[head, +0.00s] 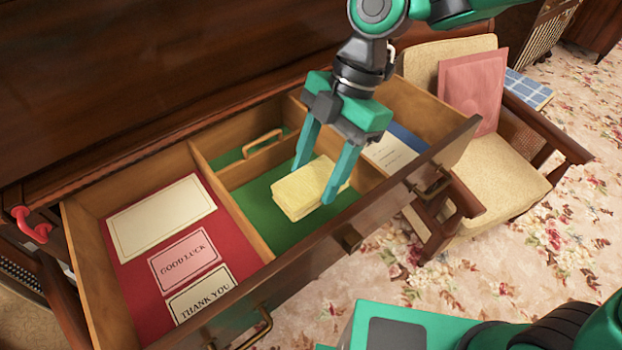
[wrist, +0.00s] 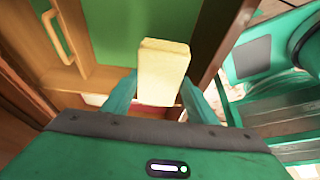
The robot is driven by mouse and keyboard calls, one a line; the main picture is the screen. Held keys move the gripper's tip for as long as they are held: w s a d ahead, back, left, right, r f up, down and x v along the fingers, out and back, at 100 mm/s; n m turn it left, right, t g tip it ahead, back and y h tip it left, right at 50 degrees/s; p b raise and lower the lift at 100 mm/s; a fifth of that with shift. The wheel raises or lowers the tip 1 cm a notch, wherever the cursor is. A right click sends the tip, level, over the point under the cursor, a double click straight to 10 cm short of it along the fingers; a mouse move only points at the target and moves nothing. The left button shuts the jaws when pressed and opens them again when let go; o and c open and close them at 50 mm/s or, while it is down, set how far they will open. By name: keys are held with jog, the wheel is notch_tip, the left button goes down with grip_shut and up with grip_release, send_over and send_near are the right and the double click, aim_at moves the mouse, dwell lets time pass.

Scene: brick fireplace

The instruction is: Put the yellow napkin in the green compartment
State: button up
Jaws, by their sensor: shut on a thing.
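The yellow napkin (head: 306,188) is a folded pale-yellow block. My gripper (head: 313,184) is shut on it, with one finger on each side, over the green compartment (head: 259,229) in the middle of the open drawer. In the wrist view the napkin (wrist: 163,72) sits between the two fingertips (wrist: 160,95), with the green floor (wrist: 112,30) behind it. I cannot tell for sure whether the napkin touches the floor or hangs a little above it.
The drawer's left compartment (head: 233,236) is red and holds cards. A right compartment holds a white and blue card (head: 390,153). A wooden handle (head: 262,144) stands at the green compartment's back. A cushioned chair (head: 490,165) stands to the right.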

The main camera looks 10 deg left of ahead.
jog(key=f, duration=0.5)
jog(key=w+f, duration=0.1)
jog(key=f, duration=0.2)
jog(key=shift+d, duration=0.15)
jog(key=shift+f, duration=2.25)
jog(key=shift+f, duration=0.1)
jog(key=o, duration=1)
jog(key=v, duration=1.2)
jog(key=shift+s, duration=0.15)
